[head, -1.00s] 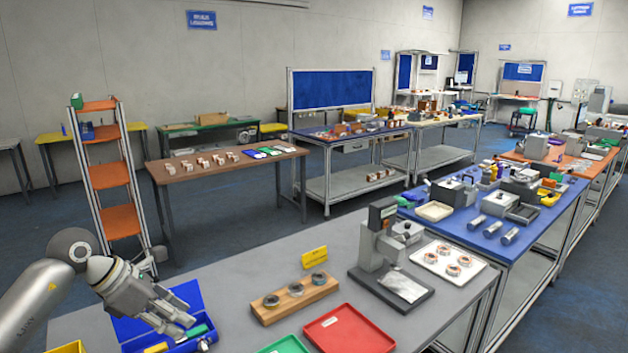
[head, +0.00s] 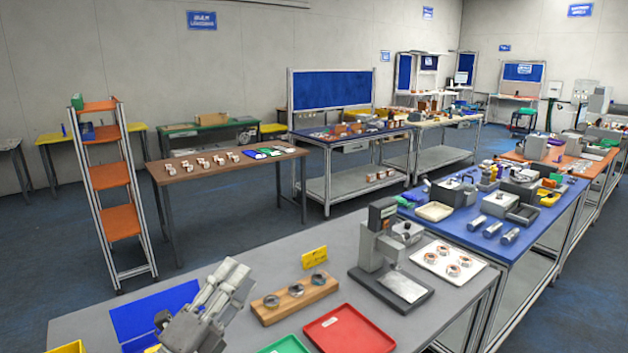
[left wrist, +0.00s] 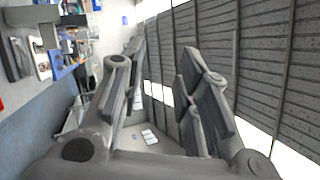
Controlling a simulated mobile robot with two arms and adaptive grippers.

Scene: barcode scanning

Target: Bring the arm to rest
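My left gripper (head: 229,272) is raised above the grey table (head: 340,235) near the front left, its fingers pointing up. In the left wrist view (left wrist: 163,62) its two fingers stand apart with nothing between them. Beyond them that view shows the room on its side, with the ceiling panels at the right. To the right of the gripper in the head view is a wooden block (head: 268,314) with metal rings. A blue open box (head: 150,312) is at the gripper's left, partly hidden by it. My right arm and gripper are not in view.
A red tray (head: 348,330) and a green tray (head: 285,346) lie at the front. A grey stand device (head: 375,245) and a yellow sign (head: 314,257) stand farther back. A yellow bin (head: 68,348) is at the lower left. The table's back left is bare.

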